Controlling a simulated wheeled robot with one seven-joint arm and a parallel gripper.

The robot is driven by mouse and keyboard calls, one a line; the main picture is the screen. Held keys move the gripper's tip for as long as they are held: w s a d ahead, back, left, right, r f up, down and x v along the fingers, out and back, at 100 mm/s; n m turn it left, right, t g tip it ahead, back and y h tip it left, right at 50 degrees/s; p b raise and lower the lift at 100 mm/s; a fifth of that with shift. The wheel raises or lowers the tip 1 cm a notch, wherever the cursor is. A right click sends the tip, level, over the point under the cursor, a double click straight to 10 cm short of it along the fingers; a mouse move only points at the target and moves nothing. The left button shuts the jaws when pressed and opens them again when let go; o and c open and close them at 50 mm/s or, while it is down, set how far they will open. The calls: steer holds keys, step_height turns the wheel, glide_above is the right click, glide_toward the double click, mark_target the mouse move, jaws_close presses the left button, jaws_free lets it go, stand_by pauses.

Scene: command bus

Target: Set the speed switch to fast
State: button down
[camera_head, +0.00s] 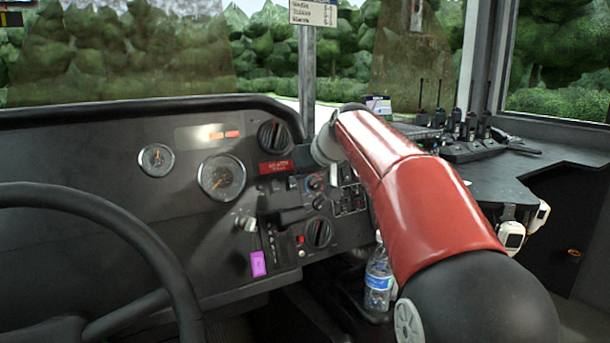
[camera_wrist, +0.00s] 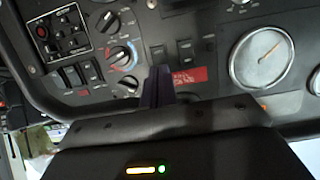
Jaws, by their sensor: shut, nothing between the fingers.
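No label readable here marks the speed switch, so I cannot tell which control it is or how it is set. Dark rocker switches (camera_wrist: 185,51) sit in a row by the red label (camera_wrist: 188,76) in the wrist view. My gripper (camera_wrist: 158,72) is shut and empty, its dark fingers pointing at the panel beside that label, near the end switch of the row. I cannot tell whether they touch it. In the head view my gripper (camera_head: 293,181) is small and dark, just right of the red label (camera_head: 276,168). A knob (camera_wrist: 122,56) with red and blue marks is left of the fingers.
A dark lever (camera_head: 284,214) sticks out below the switches. A large knob (camera_head: 318,232) and round gauge (camera_head: 221,176) flank this area. The steering wheel (camera_head: 150,240) is at left. A water bottle (camera_head: 378,277) stands below my arm. Radios (camera_head: 465,130) stand on the right counter.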

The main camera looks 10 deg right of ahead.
steer(key=w+r+v, duration=0.1)
steer(key=v, duration=0.8)
steer(key=shift+s+r, duration=0.2)
steer(key=shift+r, duration=0.3)
